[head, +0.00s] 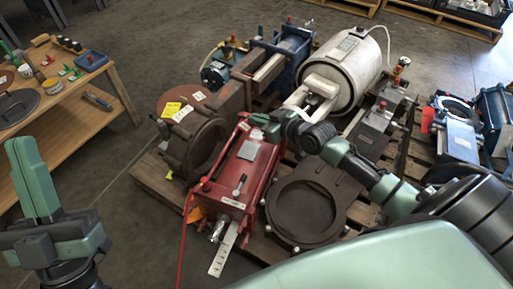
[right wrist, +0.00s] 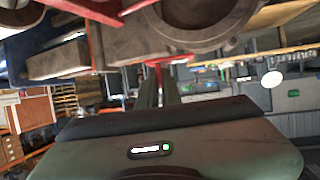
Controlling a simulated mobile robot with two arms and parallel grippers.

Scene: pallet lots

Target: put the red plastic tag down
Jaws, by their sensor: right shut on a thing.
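My right gripper (head: 268,124) reaches in from the right over the red machine on the pallet. It is shut on the red plastic tag, of which only a small red part (head: 257,118) shows at the fingertips. In the right wrist view the two long green fingers (right wrist: 160,84) are close together, and red (right wrist: 165,61) shows at their far end. Most of the tag is hidden by the fingers, and I cannot tell whether it touches anything below. My left gripper (head: 32,178) points up at the left, empty, with its fingers together.
A wooden pallet (head: 155,188) carries the red machine (head: 243,178), a dark round flange (head: 305,208), a white drum (head: 348,65) and other parts. A wooden table (head: 70,100) with small parts stands left. Another loaded pallet is at right. Grey floor is clear between table and pallet.

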